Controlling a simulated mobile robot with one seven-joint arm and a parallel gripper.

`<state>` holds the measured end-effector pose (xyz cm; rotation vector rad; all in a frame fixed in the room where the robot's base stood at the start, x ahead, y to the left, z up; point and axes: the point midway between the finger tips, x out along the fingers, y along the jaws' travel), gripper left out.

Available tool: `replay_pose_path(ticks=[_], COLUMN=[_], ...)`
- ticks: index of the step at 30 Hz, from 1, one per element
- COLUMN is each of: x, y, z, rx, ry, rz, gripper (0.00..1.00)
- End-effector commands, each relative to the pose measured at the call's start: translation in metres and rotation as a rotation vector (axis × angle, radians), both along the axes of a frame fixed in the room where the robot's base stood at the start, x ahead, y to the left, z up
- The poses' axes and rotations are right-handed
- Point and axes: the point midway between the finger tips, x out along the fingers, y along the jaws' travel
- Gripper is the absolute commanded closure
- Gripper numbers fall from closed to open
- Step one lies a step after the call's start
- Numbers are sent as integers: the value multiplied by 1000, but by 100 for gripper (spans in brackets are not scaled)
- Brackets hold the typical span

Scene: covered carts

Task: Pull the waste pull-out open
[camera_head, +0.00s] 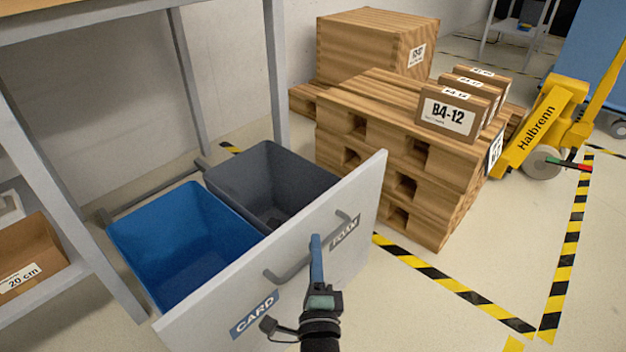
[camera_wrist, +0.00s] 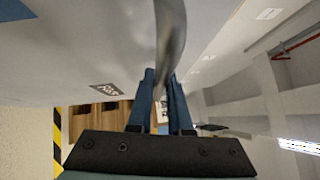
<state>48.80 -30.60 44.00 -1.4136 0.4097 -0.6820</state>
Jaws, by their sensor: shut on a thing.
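The waste pull-out stands well out from under the bench, with a pale front panel (camera_head: 368,190) and a grey bar handle (camera_head: 288,273). A blue bin (camera_head: 185,245) and a dark grey bin (camera_head: 270,180) show behind the panel. The panel carries a CARD label (camera_head: 254,313) and a second, partly hidden label (camera_head: 345,231). My gripper (camera_head: 316,243) is at the middle of the handle, in front of the panel. In the wrist view its blue fingers (camera_wrist: 164,82) are shut on the handle (camera_wrist: 170,25). Part of the handle is hidden behind the fingers.
Stacked wooden pallets (camera_head: 385,150) with B4-12 boxes (camera_head: 455,105) stand right of the pull-out. A yellow pallet truck (camera_head: 545,120) is further right. Striped floor tape (camera_head: 450,285) runs in front of the pallets. A shelf with a cardboard box (camera_head: 30,260) is at left. Open floor lies at right.

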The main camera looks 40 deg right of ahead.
Motion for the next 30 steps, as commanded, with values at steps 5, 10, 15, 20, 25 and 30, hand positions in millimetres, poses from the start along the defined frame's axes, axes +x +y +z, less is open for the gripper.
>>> replay_pose_path(ticks=[5, 10, 15, 20, 25, 30], x=[0, 0, 0, 0, 0, -2], y=[1, 1, 2, 1, 1, 2], z=[0, 0, 0, 0, 0, 0], rx=[0, 0, 1, 0, 0, 0], ry=[1, 1, 1, 1, 0, 1], rz=[4, 4, 4, 3, 2, 2], gripper=[100, 100, 79, 53, 53, 53])
